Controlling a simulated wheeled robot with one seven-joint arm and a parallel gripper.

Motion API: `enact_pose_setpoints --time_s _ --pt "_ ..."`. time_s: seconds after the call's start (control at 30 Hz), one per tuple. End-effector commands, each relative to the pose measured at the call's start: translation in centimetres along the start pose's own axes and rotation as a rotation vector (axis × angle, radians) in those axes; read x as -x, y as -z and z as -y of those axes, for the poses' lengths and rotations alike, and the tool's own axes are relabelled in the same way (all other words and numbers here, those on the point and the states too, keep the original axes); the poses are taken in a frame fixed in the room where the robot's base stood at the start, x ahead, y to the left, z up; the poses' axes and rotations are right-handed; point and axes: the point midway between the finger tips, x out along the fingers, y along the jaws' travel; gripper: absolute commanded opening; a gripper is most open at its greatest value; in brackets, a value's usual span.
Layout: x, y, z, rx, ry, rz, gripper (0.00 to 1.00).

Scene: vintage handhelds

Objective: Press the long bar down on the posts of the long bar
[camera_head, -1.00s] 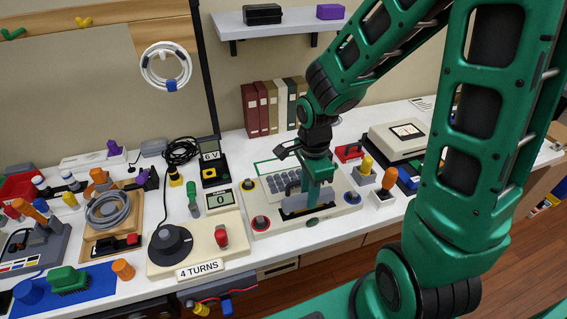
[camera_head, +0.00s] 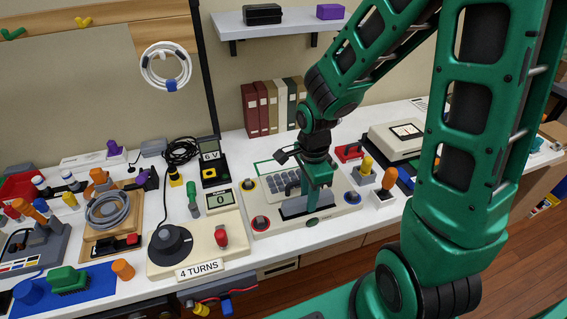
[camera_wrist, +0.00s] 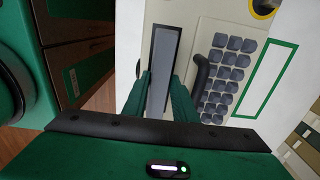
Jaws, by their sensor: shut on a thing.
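The long bar is a plain grey strip (camera_head: 296,208); it also shows in the wrist view (camera_wrist: 164,62). My gripper (camera_head: 318,198) is shut on it, with green fingers on both sides of the bar in the wrist view (camera_wrist: 161,95). The bar lies along a dark slot (camera_wrist: 151,58) at the front of the cream keypad panel (camera_head: 272,220), with a strip of the slot showing beside it. The posts are hidden under the bar. I cannot tell whether the bar touches them.
Grey keys (camera_wrist: 224,75) and a dark curved handle (camera_wrist: 202,76) sit beside the bar. A cream box with a black dial (camera_head: 172,243) stands further left.

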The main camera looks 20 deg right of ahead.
Motion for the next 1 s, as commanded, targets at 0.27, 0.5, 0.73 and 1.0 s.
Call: enact_pose_setpoints --time_s 0.27,0.5,0.73,1.0 --pt "-0.18 -0.06 -0.03 0.001 0.0 0.0 0.0" --pt "-0.3 -0.09 -0.04 0.002 -0.001 0.001 0.0" --pt "-0.69 -0.1 -0.04 0.002 -0.001 0.001 0.0" --pt "-0.91 -0.09 -0.03 0.002 -0.001 0.001 0.47"
